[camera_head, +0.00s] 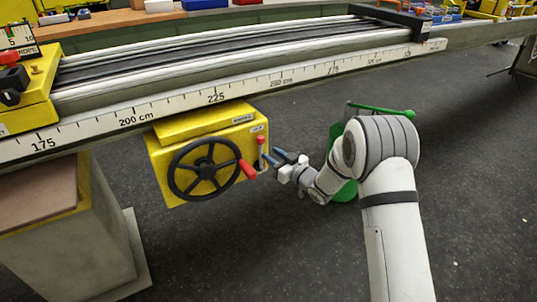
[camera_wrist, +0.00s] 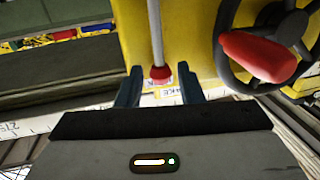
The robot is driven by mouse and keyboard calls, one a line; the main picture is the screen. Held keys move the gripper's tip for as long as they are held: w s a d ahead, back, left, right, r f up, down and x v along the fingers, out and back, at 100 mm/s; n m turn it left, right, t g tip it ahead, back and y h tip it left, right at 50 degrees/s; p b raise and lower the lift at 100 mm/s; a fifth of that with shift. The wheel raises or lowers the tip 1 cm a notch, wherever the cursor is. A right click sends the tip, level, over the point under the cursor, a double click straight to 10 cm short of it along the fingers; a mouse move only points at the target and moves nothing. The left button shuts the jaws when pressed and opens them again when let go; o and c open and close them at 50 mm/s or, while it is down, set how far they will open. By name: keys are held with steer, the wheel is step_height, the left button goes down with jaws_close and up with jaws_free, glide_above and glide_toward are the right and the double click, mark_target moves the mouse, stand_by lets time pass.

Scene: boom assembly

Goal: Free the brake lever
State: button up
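The brake lever is a thin grey rod with a red knob, on the right end of a yellow box (camera_head: 225,160). In the head view its knob (camera_head: 261,140) stands just left of my gripper's fingers. In the wrist view the rod (camera_wrist: 156,35) comes down from the top edge to the red knob (camera_wrist: 160,74). My gripper (camera_wrist: 158,88) is open, with one dark blue finger each side of the knob and a visible gap on both sides. In the head view my gripper (camera_head: 272,157) is close to the box's right side. A label beside the knob is partly hidden.
A black handwheel (camera_head: 203,168) with a red handle (camera_head: 247,170) sits on the box front, close to the lever. The long beam with a centimetre scale (camera_head: 215,99) runs above. A green part (camera_head: 345,185) is behind my arm. The dark floor below is clear.

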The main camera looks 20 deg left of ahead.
steer(key=shift+b+x, duration=0.4)
steer(key=shift+x, duration=1.8)
steer(key=shift+w, duration=0.1)
steer(key=shift+c, duration=0.3)
jaws_close()
